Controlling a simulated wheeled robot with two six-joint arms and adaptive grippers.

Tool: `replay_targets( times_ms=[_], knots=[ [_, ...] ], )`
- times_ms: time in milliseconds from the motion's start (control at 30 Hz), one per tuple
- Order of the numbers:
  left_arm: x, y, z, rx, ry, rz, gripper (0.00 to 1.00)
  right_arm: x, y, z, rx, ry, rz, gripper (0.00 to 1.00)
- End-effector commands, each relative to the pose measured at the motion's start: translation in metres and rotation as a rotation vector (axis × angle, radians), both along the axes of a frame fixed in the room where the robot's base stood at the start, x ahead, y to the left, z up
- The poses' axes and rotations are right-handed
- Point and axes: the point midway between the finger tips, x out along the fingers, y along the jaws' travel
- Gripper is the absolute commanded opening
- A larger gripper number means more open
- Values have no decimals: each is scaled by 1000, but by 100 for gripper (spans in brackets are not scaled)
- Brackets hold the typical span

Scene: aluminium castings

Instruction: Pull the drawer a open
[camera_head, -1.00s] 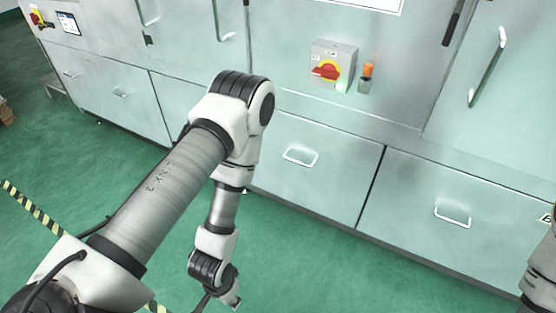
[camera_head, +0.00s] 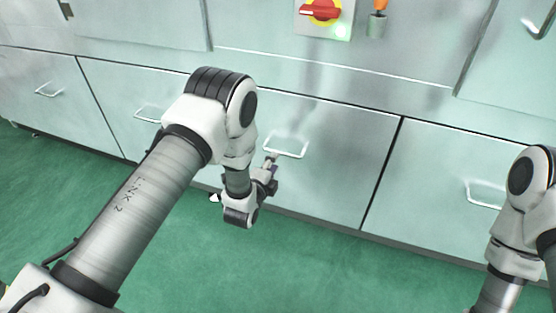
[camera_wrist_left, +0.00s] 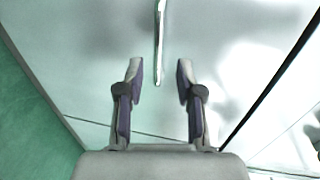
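A pale metal drawer (camera_head: 335,185) with a white bar handle (camera_head: 290,152) is in the middle of the head view, its front flush with the cabinet. No letter can be read on it. My left gripper (camera_head: 270,160) is at the left end of this handle. In the left wrist view my left gripper (camera_wrist_left: 160,68) is open, with its two fingers apart. The handle (camera_wrist_left: 159,40) runs into the gap between the fingertips; neither finger visibly touches it. My right arm shows at the right edge of the head view, with its gripper out of frame.
More closed drawers flank this one, with a right handle (camera_head: 484,195) and left handles (camera_head: 150,114) and (camera_head: 47,90). A red and yellow switch box (camera_head: 325,18) and an orange-topped lamp (camera_head: 377,22) are above. Green floor (camera_head: 330,265) in front is clear.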

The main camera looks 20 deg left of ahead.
Motion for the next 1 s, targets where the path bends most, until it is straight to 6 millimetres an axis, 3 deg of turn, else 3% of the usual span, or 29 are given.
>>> replay_targets(
  times_ms=[333, 633, 667, 700, 767, 1000],
  knots=[
    [60, -1, -12, -2, 0, 1, 37, 0, 0, -14, 0, -1, 1, 40],
    [67, -2, -13, -2, 4, 1, 37, 0, 0, -14, 0, -1, 1, 40],
    [67, -2, -13, -2, 4, 1, 33, 0, 0, -14, 0, -1, 1, 40],
    [67, -2, -13, -2, 4, 1, 19, 0, 0, -14, 0, -1, 1, 40],
    [67, -2, -13, -2, 4, 1, 0, 0, 0, -14, 0, -1, 1, 40],
    [67, -2, -13, -2, 4, 1, 0, 0, 0, -14, 0, -1, 1, 40]
  ],
)
